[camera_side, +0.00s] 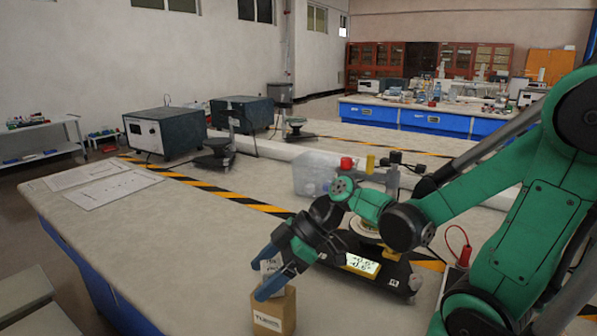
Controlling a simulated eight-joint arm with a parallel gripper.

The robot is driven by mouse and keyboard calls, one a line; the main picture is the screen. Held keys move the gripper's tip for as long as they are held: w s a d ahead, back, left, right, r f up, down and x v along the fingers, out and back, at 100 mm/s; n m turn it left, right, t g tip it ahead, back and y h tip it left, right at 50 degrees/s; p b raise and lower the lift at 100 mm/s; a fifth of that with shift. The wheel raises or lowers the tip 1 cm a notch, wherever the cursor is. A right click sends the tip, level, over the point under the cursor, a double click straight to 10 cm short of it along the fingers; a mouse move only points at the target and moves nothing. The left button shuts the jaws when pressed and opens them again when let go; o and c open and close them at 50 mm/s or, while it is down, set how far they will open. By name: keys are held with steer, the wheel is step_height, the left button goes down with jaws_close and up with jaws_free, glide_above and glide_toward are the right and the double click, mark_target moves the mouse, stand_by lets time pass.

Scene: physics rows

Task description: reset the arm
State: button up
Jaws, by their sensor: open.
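My green arm reaches in from the right, and my gripper (262,276) points down and to the left with its two blue fingers apart. It is low over the near part of the bench. A small brown cardboard box (274,315) with a white label stands just below the fingertips. A pale piece with dark print (270,266) shows between the fingers. I cannot tell whether it is part of the box or separate, or whether a finger touches it.
A black scale (365,264) with a lit display is close to my wrist. A clear plastic bin (314,172) stands behind it. Papers (103,184) lie at the left of the bench (190,255), which has clear room there. Dark instrument cases (165,132) stand farther back.

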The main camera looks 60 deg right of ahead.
steer(key=shift+w+a+f, duration=0.15)
steer(key=shift+f, duration=0.15)
step_height(320, 180, up, 20)
steer(key=r, duration=0.1)
steer(key=w+d+f+m+t+h, duration=0.1)
steer(key=w+d+m, duration=0.1)
steer(key=w, duration=0.5)
steer(key=w+d+f+m+h, duration=0.1)
steer(key=w+f+m, duration=0.1)
steer(key=w, duration=0.5)
steer(key=shift+w+d+t+h, duration=0.15)
steer(key=shift+d+t+h, duration=0.2)
steer(key=shift+t+h, duration=0.05)
stand_by(0.8)
